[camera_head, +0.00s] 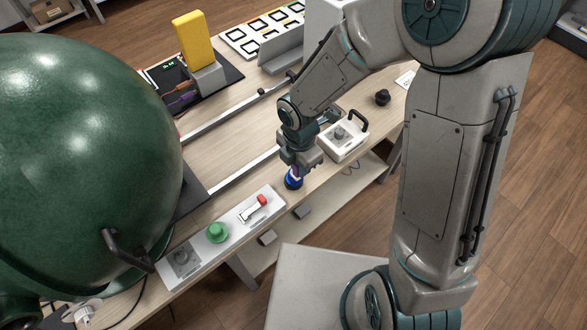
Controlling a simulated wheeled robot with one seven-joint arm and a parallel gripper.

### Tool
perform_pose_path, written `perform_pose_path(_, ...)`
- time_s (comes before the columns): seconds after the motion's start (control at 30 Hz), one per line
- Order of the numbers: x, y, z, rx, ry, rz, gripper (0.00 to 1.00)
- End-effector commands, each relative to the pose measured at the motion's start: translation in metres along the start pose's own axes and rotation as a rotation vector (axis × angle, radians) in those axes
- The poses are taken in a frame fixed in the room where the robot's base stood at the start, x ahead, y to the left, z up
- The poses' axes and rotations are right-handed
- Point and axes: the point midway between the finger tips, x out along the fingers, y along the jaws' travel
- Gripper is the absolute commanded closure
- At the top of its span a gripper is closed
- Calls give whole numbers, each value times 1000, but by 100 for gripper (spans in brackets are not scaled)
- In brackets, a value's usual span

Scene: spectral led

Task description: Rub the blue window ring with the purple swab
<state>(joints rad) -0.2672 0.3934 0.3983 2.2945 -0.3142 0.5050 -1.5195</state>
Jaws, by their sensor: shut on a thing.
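My gripper (299,163) points down over the front edge of the bench, near the middle of the view. It is shut on the purple swab (295,172), of which only a small purple part shows below the fingers. The blue window ring (293,184) sits on the bench directly beneath the gripper, with a dark centre. The swab's lower end is at or just above the ring; I cannot tell whether they touch. The fingers and wrist hide most of the swab.
A large green sphere (80,150) fills the left. A control panel (188,262) with a green knob (217,231) and a red-tipped lever (262,200) lies left of the ring. A white box (343,146) with a black handle stands right. A yellow block (193,40) stands behind.

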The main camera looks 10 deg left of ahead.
Motion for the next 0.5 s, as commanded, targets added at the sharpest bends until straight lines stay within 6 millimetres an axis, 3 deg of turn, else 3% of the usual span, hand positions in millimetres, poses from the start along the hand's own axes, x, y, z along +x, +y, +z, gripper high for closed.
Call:
perform_pose_path(0.33, 0, 2, 0, 1, 0, 2, 100)
perform_pose_path(0.5, 1, 18, 0, 2, 1, 3, 100)
